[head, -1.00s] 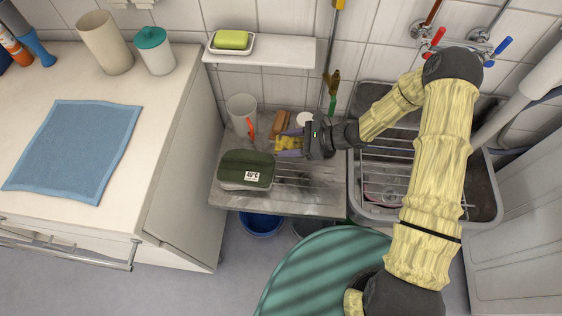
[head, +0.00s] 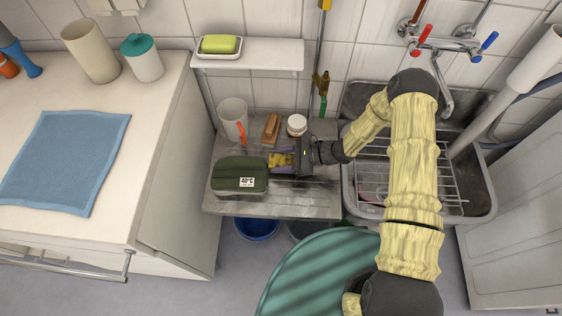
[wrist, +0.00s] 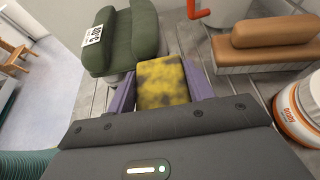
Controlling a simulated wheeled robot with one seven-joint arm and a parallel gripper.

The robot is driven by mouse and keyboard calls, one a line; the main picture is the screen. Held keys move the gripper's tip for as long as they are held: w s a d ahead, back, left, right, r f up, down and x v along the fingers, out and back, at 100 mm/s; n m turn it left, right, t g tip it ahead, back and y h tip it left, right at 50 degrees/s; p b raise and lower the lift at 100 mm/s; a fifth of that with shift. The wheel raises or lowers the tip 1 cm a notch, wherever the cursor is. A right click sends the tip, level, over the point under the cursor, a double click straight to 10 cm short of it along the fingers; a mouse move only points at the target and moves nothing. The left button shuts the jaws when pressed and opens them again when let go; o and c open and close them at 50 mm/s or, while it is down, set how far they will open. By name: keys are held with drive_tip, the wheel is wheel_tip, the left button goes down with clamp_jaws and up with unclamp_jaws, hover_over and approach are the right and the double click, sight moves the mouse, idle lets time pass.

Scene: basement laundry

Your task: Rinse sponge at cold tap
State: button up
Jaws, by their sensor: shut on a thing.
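The sponge (head: 281,160), yellow with dark blotches, is between the purple fingers of my gripper (head: 283,161) over the drainboard (head: 310,203). In the wrist view the sponge (wrist: 163,84) fills the gap between the fingers, so my gripper (wrist: 163,88) is shut on it. I cannot tell whether it touches the board. The cold tap's blue handle (head: 488,41) is on the wall at upper right, beside the red handle (head: 425,34). The spout (head: 441,85) hangs over the sink (head: 480,196), and my arm crosses in front of part of the sink.
A wooden brush (head: 271,129), a white tub (head: 297,125) and a cup (head: 233,119) stand behind. A wire rack (head: 445,180) lies over the sink. A soap shelf (head: 265,55) juts above.

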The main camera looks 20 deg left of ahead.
drive_tip(key=shift+f, duration=0.7)
drive_tip(key=o, duration=0.9)
drive_tip(key=shift+f, duration=0.1)
drive_tip(key=shift+o, duration=0.2)
drive_tip(key=shift+d+r, duration=0.1)
drive_tip(key=shift+r, duration=0.1)
drive_tip(key=v, duration=1.2)
drive_tip(key=shift+f, duration=0.15)
